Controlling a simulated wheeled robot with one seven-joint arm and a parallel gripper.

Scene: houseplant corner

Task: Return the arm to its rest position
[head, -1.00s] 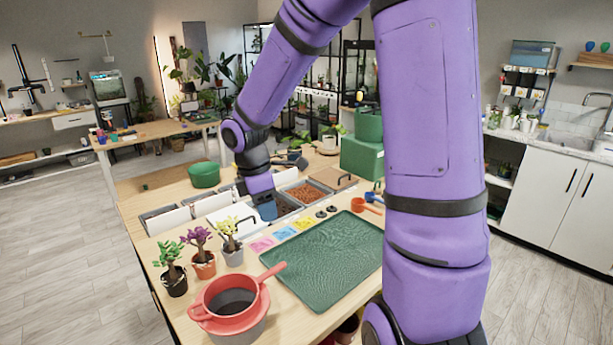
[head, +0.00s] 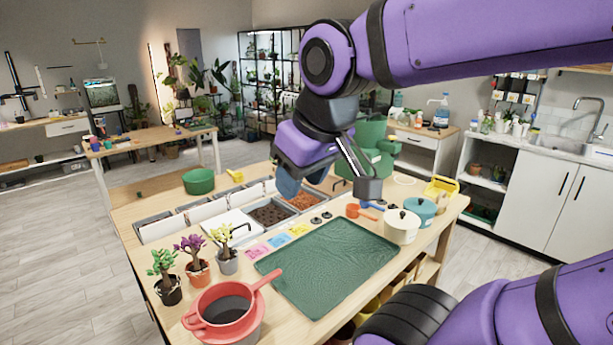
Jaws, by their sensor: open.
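My arm reaches in from the upper right, bent at a black joint above the gripper. The gripper hides part of the bins and the table's back edge.
The green mat (head: 330,264) lies bare at the front. A red sieve pot (head: 225,312), three small potted trees, bins of soil (head: 270,214) and reddish pellets (head: 303,200), a cream pot (head: 401,227) and a teal pot (head: 421,210) surround it.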

